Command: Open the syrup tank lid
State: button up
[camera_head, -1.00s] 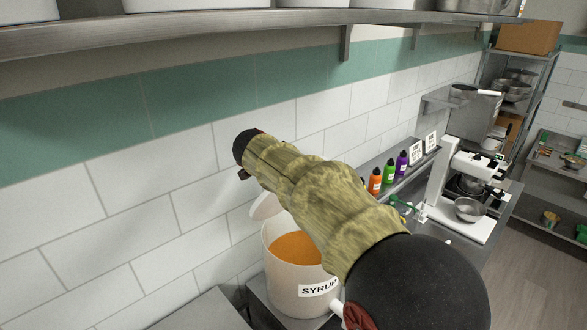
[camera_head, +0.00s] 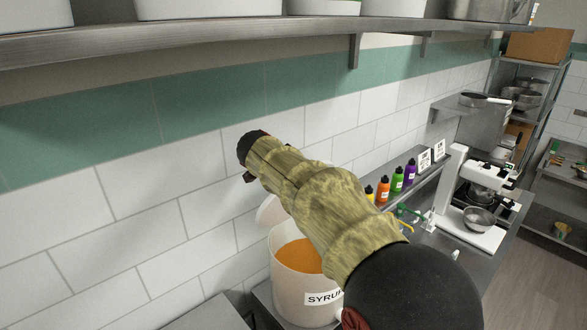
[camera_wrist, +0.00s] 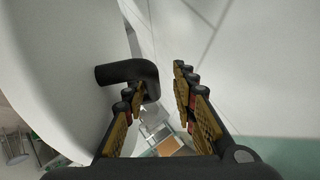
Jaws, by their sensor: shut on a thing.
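The white syrup tank (camera_head: 294,290), with a SYRUP label, stands at the lower middle of the head view. Its top is open and orange syrup (camera_head: 298,256) shows inside. The pale lid (camera_head: 270,212) is raised and tilted up at the tank's back edge, near the wall, partly hidden by my arm. In the wrist view the lid (camera_wrist: 55,65) fills the left side as a large white curved face with a black bent handle (camera_wrist: 128,73).
The tiled wall is close behind the tank, and a long metal shelf (camera_head: 300,36) runs above. To the right are coloured bottles (camera_head: 397,180) on a ledge and a white mixer (camera_head: 470,205) with a metal bowl. A bare metal surface (camera_head: 208,315) lies left of the tank.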

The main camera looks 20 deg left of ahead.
jog(key=shift+f, duration=0.2)
jog(key=shift+s+r, duration=0.4)
jog(key=shift+s, duration=0.05)
jog(key=v, duration=1.1)
jog(key=shift+w, duration=0.1)
